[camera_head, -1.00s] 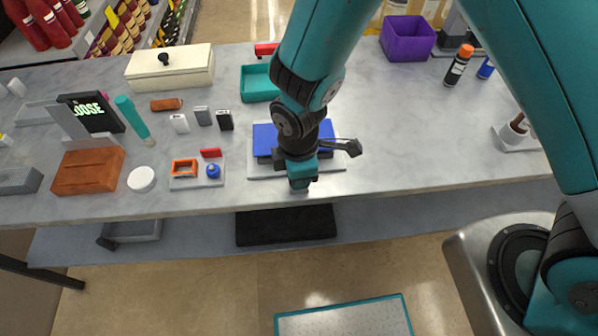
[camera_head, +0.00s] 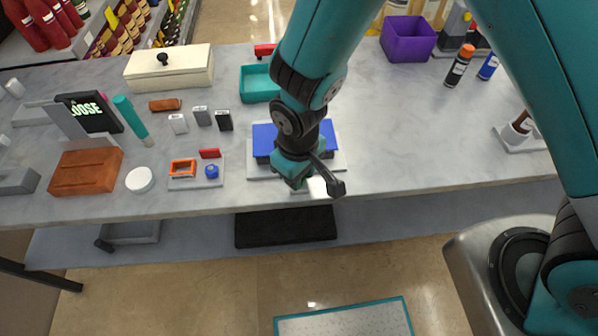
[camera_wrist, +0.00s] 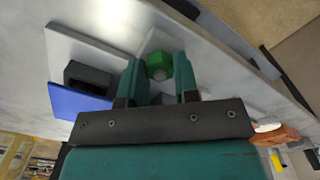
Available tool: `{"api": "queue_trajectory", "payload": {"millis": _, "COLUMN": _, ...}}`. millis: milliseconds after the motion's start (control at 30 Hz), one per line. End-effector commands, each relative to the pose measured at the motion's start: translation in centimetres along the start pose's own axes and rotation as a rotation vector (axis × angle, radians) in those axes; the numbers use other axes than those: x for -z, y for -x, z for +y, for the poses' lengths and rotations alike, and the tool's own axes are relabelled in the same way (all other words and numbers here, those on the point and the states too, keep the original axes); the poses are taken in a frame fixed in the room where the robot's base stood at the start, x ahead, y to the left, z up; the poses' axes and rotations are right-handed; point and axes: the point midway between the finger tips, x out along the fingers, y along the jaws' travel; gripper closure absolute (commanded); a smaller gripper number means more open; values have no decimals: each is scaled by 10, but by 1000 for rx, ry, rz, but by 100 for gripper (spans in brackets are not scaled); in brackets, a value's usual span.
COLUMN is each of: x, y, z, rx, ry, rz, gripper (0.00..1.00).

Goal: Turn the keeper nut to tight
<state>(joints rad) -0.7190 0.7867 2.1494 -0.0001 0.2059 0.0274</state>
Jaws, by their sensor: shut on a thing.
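The keeper nut (camera_wrist: 158,66) is green and sits between the two teal fingers of my gripper (camera_wrist: 158,80) in the wrist view. My gripper is shut on it. In the head view my gripper (camera_head: 297,184) points down at the front edge of the pump's pale base plate (camera_head: 262,172), and my wrist hides most of the nut. The blue pump body (camera_head: 264,138) stands on the plate behind my wrist.
A small tray (camera_head: 196,182) with an orange frame and blue knob lies left of the pump. A teal bin (camera_head: 258,84) and purple bin (camera_head: 407,40) stand behind. The counter's front edge is close to my gripper.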

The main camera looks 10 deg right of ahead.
Motion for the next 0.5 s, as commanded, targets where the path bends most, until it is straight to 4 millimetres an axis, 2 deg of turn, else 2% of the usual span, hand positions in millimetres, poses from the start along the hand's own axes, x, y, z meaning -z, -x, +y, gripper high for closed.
{"api": "queue_trajectory", "payload": {"millis": 200, "x": 1, "y": 1, "z": 0, "rx": -1, "ry": -191, "rz": 2, "gripper": 95}}
{"api": "queue_trajectory", "payload": {"millis": 500, "x": 1, "y": 1, "z": 0, "rx": 0, "ry": -382, "rz": 3, "gripper": 95}}
